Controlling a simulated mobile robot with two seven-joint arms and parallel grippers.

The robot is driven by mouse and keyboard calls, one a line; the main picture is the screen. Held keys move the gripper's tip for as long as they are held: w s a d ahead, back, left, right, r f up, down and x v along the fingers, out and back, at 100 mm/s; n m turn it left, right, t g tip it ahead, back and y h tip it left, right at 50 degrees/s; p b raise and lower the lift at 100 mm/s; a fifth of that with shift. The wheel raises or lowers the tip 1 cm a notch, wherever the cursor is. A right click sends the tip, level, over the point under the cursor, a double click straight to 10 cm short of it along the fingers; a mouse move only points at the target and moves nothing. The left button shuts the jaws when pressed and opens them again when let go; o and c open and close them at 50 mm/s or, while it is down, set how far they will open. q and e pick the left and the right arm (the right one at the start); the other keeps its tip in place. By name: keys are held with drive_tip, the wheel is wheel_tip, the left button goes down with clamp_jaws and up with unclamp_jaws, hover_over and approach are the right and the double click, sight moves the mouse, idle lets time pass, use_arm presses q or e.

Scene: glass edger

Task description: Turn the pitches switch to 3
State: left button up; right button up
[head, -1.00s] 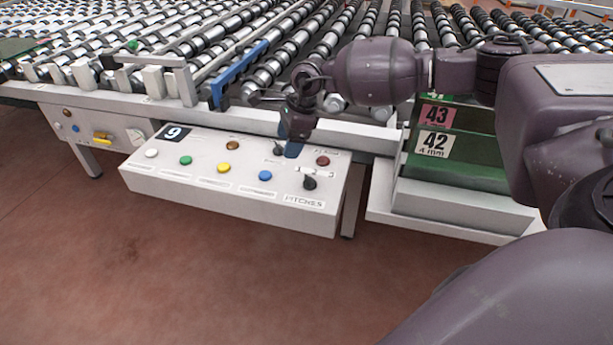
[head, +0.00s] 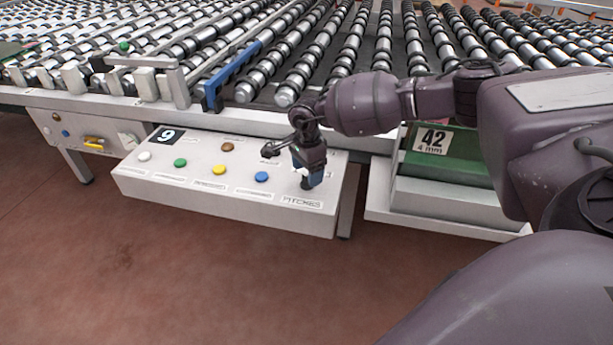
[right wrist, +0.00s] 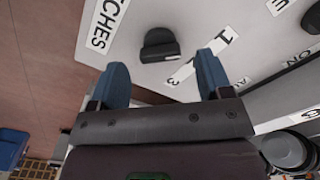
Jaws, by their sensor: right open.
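The pitches switch is a black knob (right wrist: 160,45) on a white control box (head: 150,180). In the right wrist view it stands just beyond my open fingertips, about midway between them. The white label ending in "CHES" (right wrist: 108,22) is beside it. A number strip (right wrist: 225,40) shows a 1 and a 3, its middle partly covered by a finger. I cannot tell which number the knob points to. My right gripper (head: 312,180) is open, blue-tipped, pointing down over the box's right end. In the head view it hides most of the knob above the PITCHES label (head: 302,201).
Yellow (head: 219,170), blue (head: 261,177) and other buttons lie left of the gripper. A smaller black switch (head: 270,150) stands close behind it. A green-and-grey block marked 42 (head: 433,141) is to the right. The roller conveyor is behind; open floor lies in front.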

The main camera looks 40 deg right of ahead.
drive_tip(key=shift+f, duration=1.15)
drive_tip(key=shift+c, duration=0.3)
drive_tip(key=c, duration=0.9)
drive_tip(key=shift+o, duration=0.2)
